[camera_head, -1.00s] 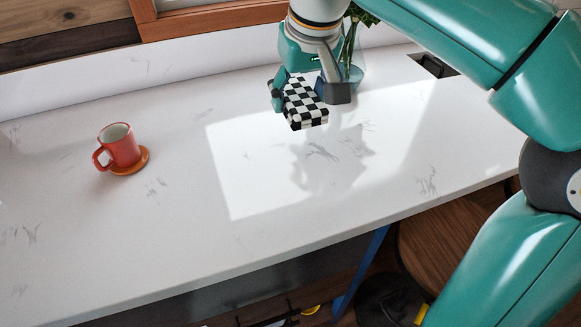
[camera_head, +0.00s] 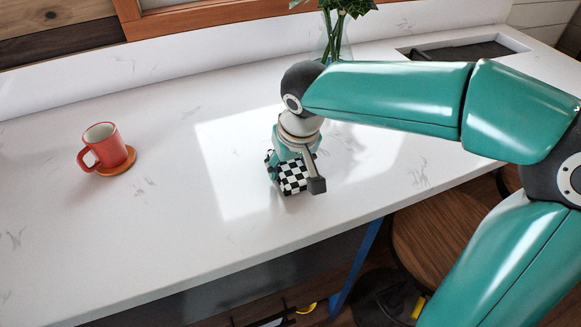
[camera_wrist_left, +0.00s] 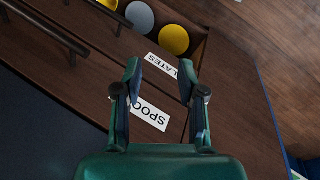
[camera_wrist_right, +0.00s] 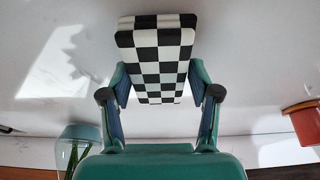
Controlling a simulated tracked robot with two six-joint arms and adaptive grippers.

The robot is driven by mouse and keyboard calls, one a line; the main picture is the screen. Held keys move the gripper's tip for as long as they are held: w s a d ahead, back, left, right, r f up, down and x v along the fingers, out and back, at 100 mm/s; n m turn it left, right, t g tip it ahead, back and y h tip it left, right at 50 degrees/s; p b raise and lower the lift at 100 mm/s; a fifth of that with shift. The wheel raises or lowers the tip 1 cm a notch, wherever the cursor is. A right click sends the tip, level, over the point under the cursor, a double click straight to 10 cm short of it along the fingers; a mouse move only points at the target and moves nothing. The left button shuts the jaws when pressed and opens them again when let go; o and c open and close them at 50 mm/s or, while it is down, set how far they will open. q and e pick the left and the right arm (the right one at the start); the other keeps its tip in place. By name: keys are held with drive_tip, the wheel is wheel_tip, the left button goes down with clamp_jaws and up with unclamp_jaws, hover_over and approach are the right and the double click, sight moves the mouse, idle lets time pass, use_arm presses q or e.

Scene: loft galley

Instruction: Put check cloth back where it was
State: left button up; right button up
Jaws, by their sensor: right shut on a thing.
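The check cloth (camera_head: 293,177) is a folded black and white block. My right gripper (camera_head: 296,172) is shut on it, low over the middle of the white counter in the head view. In the right wrist view the cloth (camera_wrist_right: 157,60) sits between the two fingers (camera_wrist_right: 160,92) and extends beyond their tips. I cannot tell whether the cloth touches the counter. My left gripper (camera_wrist_left: 165,75) is open and empty in the left wrist view, facing wooden drawer fronts with labels. It does not show in the head view.
A red mug (camera_head: 104,146) stands on an orange coaster (camera_head: 118,162) at the left of the counter (camera_head: 150,235). A glass vase with green stems (camera_head: 335,38) stands at the back, near a dark sink (camera_head: 460,50). The counter between mug and cloth is clear.

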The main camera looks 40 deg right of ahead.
drive_tip(key=shift+f, duration=0.65)
drive_tip(key=o, duration=1.2)
drive_tip(key=shift+f, duration=0.1)
drive_tip(key=v, duration=1.2)
drive_tip(key=shift+s, duration=0.15)
